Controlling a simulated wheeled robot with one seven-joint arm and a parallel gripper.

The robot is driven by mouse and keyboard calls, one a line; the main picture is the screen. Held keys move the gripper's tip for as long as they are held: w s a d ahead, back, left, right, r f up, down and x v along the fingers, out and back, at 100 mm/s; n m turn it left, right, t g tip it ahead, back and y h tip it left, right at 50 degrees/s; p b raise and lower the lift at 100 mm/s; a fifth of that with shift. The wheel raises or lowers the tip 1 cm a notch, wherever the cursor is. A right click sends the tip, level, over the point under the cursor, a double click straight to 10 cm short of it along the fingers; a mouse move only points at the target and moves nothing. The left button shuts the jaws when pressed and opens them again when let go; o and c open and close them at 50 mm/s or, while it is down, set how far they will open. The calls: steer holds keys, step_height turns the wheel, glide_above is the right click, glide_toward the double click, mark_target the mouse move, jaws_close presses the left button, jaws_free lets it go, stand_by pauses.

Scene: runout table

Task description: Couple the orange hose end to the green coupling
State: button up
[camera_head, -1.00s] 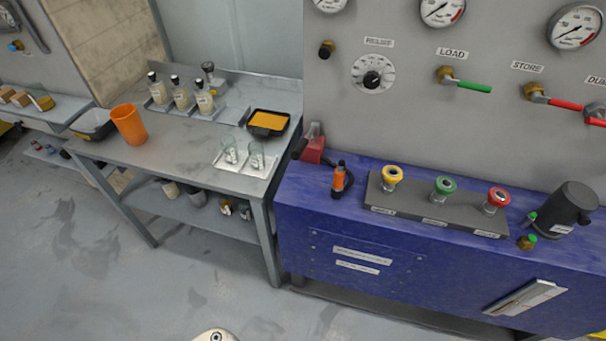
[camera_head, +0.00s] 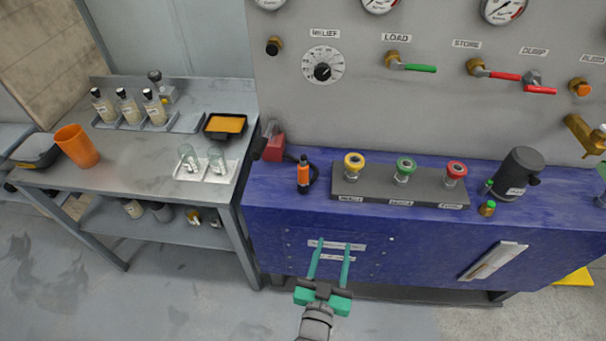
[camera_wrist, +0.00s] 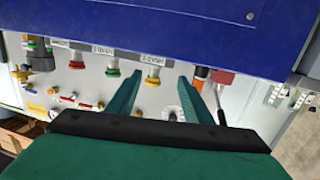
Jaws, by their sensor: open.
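The orange hose end (camera_head: 304,174) stands upright on the blue bench top, with a dark hose looping beside it. The green coupling (camera_head: 405,170) is the middle one on a dark block, between a yellow coupling (camera_head: 354,164) and a red coupling (camera_head: 455,173). My gripper (camera_head: 332,246) has its two teal fingers apart and empty, in front of the bench's blue front face and below the hose end. In the wrist view the fingers (camera_wrist: 163,85) are spread. The hose end (camera_wrist: 201,73) shows partly behind the right finger, and the green coupling (camera_wrist: 112,73) is left of the fingers.
A red block (camera_head: 274,146) stands left of the hose end. A dark canister (camera_head: 518,172) and a small green-capped brass fitting (camera_head: 487,208) are to the right. The panel behind carries valves and gauges. A steel table (camera_head: 120,178) with bottles and glasses is at left.

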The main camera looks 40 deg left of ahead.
mark_target(301, 167)
steer(key=w+a+r+y, duration=0.1)
steer(key=w+a+r, duration=0.1)
steer(key=a, duration=0.3)
steer(key=w+a+r+n+y, duration=0.1)
steer(key=w+a+r, duration=0.1)
steer(key=a+r, duration=0.2)
steer(key=w+a+r, duration=0.2)
steer(key=a+r, duration=0.1)
steer(key=a, duration=0.3)
steer(key=shift+w+a+r+y, duration=0.15)
steer(key=shift+w+a+y, duration=0.15)
steer(key=shift+a+y, duration=0.1)
steer(key=shift+w+a+r+n+g, duration=0.15)
steer(key=shift+w+a+n+g, duration=0.1)
steer(key=shift+a+n+g, duration=0.05)
steer(key=x, duration=0.4)
steer(key=shift+w, duration=0.2)
steer(key=x, duration=0.3)
steer(key=f+x, duration=0.1)
steer(key=x, duration=0.1)
steer(key=shift+w+f, duration=0.1)
steer(key=shift+w, duration=0.3)
jaws_close()
